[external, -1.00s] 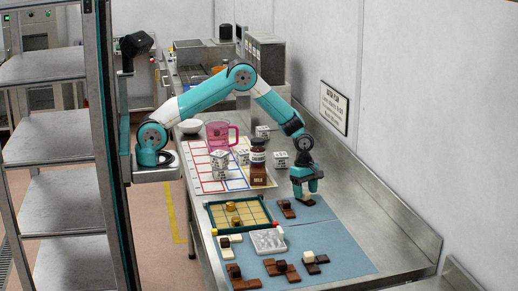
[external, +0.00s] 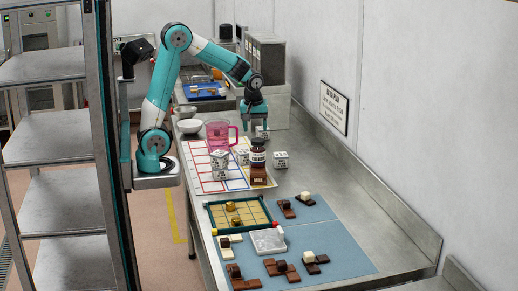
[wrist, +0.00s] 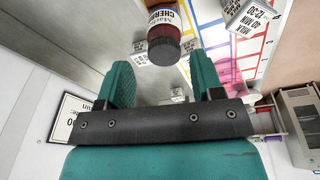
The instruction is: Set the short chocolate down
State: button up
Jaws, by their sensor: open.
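My gripper (external: 254,122) is raised over the far part of the counter, behind the jar and near the pink mug. In the wrist view my gripper (wrist: 160,68) shows two teal fingers spread apart with nothing held between them. Neither chocolate piece can be made out in the wrist view.
A cherry jar (external: 258,155), a pink mug (external: 217,134) and white labelled boxes (external: 281,159) stand near my gripper. A teal-rimmed tray (external: 209,217) and several chocolate pieces lie nearer. The counter's right side is clear; a wall borders it.

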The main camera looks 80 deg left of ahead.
jog(key=s+a+m+y, duration=0.1)
jog(key=s+a+m, duration=0.1)
jog(key=s, duration=0.4)
jog(key=s+a+r+m+y, duration=0.1)
jog(key=s+a+m, duration=0.2)
jog(key=s, duration=0.4)
jog(key=s+a+r+m+g, duration=0.1)
jog(key=s+a+m, duration=0.1)
jog(key=s, duration=0.4)
jog(key=shift+s+a+r+m+y, duration=0.25)
jog(key=shift+s+a+m+y, duration=0.1)
jog(key=shift+a+y, duration=0.1)
